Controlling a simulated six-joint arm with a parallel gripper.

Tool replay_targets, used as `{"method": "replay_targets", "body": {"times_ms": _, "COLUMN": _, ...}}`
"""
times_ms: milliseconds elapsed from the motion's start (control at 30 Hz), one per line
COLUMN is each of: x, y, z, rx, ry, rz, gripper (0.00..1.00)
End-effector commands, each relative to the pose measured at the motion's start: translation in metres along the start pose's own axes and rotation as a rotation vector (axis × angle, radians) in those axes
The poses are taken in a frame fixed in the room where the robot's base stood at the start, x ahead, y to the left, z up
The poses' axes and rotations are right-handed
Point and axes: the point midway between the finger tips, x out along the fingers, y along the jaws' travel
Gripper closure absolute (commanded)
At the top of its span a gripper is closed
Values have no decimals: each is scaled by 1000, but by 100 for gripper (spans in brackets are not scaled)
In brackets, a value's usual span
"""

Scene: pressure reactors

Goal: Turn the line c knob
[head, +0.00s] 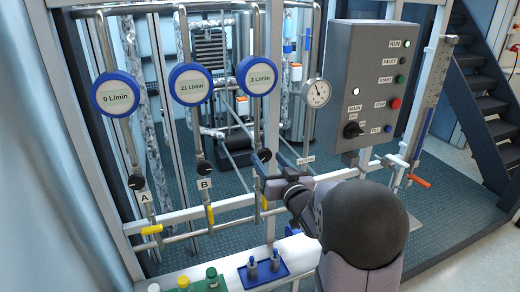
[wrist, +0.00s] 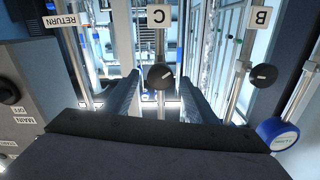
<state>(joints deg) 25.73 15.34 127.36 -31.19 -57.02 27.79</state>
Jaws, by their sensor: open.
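The line C knob (wrist: 160,76) is a round black knob with a pale pointer mark, on a steel pipe under the label C (wrist: 158,16) in the wrist view. My gripper (wrist: 157,97) is open, its two dark fingers reaching forward on either side of the knob's place in the picture. I see no contact, and the depth gap is hard to judge. In the head view my gripper (head: 262,164) is at the line C pipe, below the blue-rimmed meter reading 3 L/min (head: 258,75). It largely covers the knob there.
The line B knob (head: 204,167) and line A knob (head: 136,182) are on pipes to the left. A grey control box (head: 345,75) with a black MAIN switch (head: 353,130) stands to the right. Yellow-handled valves and a blue tray (head: 262,281) are below.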

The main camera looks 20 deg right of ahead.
Motion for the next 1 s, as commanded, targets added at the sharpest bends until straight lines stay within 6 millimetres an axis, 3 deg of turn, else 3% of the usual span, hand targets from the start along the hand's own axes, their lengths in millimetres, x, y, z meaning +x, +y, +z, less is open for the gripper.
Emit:
{"method": "replay_targets", "body": {"times_ms": 167, "x": 8, "y": 0, "z": -1, "rx": 0, "ry": -2, "rz": -1, "gripper": 47}}
{"method": "replay_targets", "body": {"times_ms": 700, "x": 64, "y": 0, "z": -1, "rx": 0, "ry": -3, "rz": 1, "gripper": 47}}
{"method": "replay_targets", "body": {"times_ms": 1000, "x": 73, "y": 0, "z": 1, "rx": -1, "ry": -2, "rz": 1, "gripper": 47}}
